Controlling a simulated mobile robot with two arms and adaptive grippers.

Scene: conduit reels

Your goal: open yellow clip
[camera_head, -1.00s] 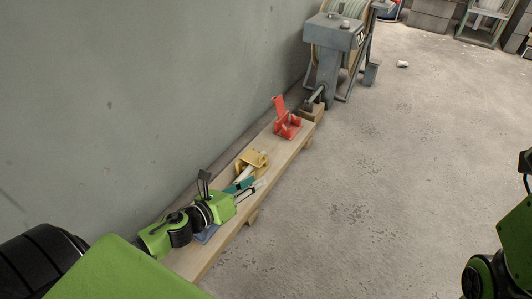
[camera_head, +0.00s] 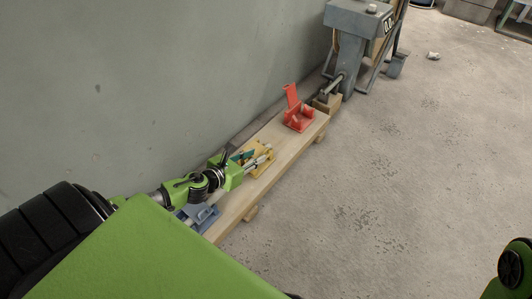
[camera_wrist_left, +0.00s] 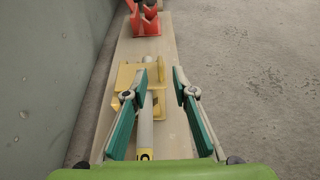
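The yellow clip (camera_head: 264,167) sits on the wooden plank, partly hidden behind my left gripper (camera_head: 258,158) in the head view. In the left wrist view the yellow clip (camera_wrist_left: 127,74) lies ahead, with a pale bar (camera_wrist_left: 145,128) running from it toward my wrist. My left gripper (camera_wrist_left: 156,90) is open, with its two teal fingers apart. The bar lies between them in this view, closer to the left finger, which overlaps the clip's left part. I cannot tell whether the finger touches it. My right gripper is out of view.
A red clip (camera_head: 298,118) with a raised lever stands farther along the plank (camera_head: 236,206). A blue clip (camera_head: 207,218) is at the near end. The wall (camera_head: 150,90) runs close on the left. A grey reel stand (camera_head: 350,50) is beyond. The floor to the right is clear.

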